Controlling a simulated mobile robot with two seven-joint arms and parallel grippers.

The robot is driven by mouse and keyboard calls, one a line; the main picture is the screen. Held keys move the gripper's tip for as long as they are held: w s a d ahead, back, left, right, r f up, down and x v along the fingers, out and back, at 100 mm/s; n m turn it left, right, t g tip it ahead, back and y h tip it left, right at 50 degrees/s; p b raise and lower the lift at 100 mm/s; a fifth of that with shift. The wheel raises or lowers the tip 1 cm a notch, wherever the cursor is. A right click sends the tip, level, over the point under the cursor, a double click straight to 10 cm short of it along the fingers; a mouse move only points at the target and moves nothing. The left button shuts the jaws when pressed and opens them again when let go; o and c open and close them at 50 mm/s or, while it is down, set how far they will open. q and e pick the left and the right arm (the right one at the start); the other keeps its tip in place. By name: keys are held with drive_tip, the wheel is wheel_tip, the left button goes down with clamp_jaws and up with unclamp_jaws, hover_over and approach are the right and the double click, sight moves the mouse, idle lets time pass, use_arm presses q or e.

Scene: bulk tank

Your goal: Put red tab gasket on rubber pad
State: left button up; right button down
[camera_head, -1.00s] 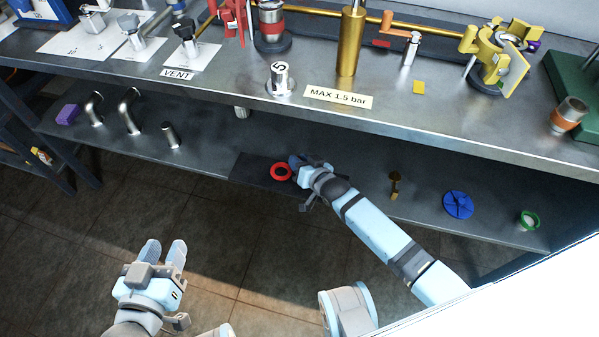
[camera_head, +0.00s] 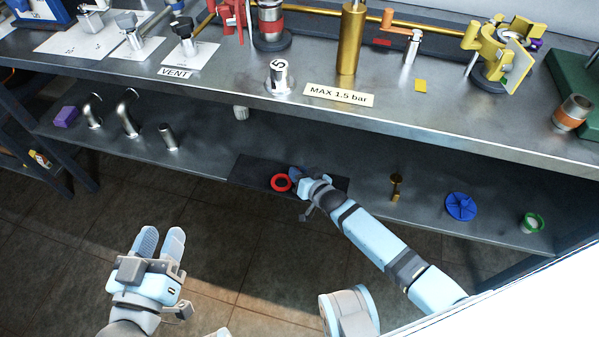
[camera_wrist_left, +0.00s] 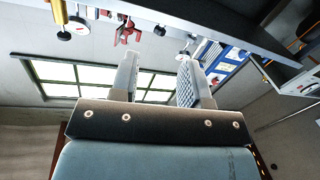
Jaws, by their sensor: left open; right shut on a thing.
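The red tab gasket (camera_head: 274,186), a red ring, shows at the tip of my right gripper (camera_head: 296,180) in the head view. The gripper is shut on it, at its right side; the fingers hide the tab. The ring appears over the black rubber pad (camera_head: 248,170) on the lower shelf; I cannot tell whether it touches the pad. My left gripper (camera_head: 160,240) is open and empty, out over the floor in front of the shelf. Its two fingers also show apart in the left wrist view (camera_wrist_left: 157,80), with nothing between them.
On the lower shelf (camera_head: 430,190) stand metal elbows (camera_head: 128,112), a purple block (camera_head: 66,117), a brass part (camera_head: 396,187), a blue disc (camera_head: 461,206) and a green ring (camera_head: 530,221). The upper bench edge (camera_head: 330,118) overhangs the shelf.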

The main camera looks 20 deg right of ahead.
drive_tip(key=shift+f, duration=0.2)
drive_tip(key=c, duration=0.9)
unclamp_jaws()
drive_tip(key=shift+f, duration=0.1)
use_arm(q)
drive_tip(key=shift+s+r, duration=0.1)
use_arm(e)
drive_tip(key=shift+s, duration=0.1)
use_arm(q)
drive_tip(key=shift+a, duration=0.1)
use_arm(e)
drive_tip(key=shift+d+f, duration=0.1)
drive_tip(key=shift+r+p, duration=0.3)
drive_tip(key=shift+r, duration=0.2)
use_arm(q)
drive_tip(key=s+a+f+g+y+p, duration=0.2)
drive_tip(key=a+f+g+p, duration=0.1)
drive_tip(key=f, duration=0.4)
drive_tip(key=shift+f+g, duration=0.15)
drive_tip(key=shift+g, duration=0.15)
use_arm(e)
drive_tip(key=v, duration=1.2)
drive_tip(key=shift+r, duration=0.3)
use_arm(q)
drive_tip(key=shift+a, duration=0.1)
